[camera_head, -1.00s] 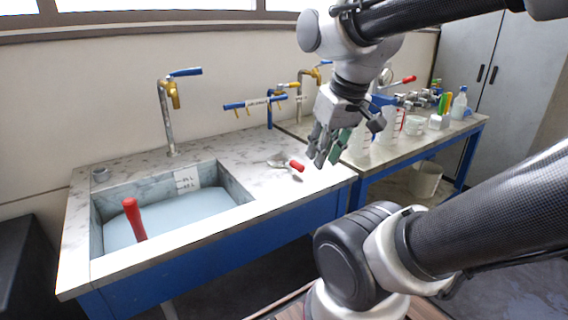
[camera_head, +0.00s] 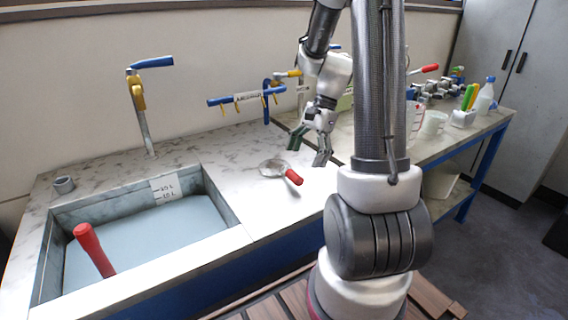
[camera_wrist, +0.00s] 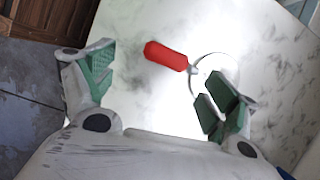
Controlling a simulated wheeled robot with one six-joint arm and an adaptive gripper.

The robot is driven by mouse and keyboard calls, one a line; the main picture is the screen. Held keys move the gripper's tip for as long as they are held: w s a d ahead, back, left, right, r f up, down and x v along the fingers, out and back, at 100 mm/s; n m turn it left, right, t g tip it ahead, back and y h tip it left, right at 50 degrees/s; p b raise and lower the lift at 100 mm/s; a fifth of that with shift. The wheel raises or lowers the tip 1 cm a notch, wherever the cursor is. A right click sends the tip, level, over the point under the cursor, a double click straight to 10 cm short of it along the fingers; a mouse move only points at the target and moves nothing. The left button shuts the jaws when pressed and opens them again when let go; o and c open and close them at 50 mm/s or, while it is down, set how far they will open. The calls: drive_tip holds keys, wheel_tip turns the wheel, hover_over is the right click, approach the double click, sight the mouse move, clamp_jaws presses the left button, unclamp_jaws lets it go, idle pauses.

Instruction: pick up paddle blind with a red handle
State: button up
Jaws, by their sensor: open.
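The paddle blind is a flat round grey disc (camera_head: 273,168) with a red handle (camera_head: 293,177). It lies on the marble counter, right of the sink, with its handle pointing right and toward the front edge. My gripper (camera_head: 308,153) is open and empty, above the counter a little beyond and right of the handle. In the wrist view the red handle (camera_wrist: 166,56) lies past the fingertips, between my open green-padded fingers (camera_wrist: 160,85). The right finger covers part of the disc (camera_wrist: 214,68).
The sink (camera_head: 140,230) holds bluish water, and another red handle (camera_head: 94,250) sticks up from it. A blue-handled tap (camera_head: 140,95) and a blue rack (camera_head: 246,98) stand behind. A side table (camera_head: 440,145) at right carries jugs and bottles. Counter around the blind is clear.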

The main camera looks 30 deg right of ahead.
sight(295, 173)
drive_tip(key=shift+a+f+m, duration=0.3)
drive_tip(key=shift+f+m, duration=0.05)
drive_tip(key=shift+m, duration=0.35)
drive_tip(key=x, duration=0.7)
drive_tip(key=shift+w+a, duration=0.1)
drive_tip(key=shift+w, duration=0.3)
drive_tip(key=c, duration=1.6)
drive_tip(key=shift+r, duration=0.15)
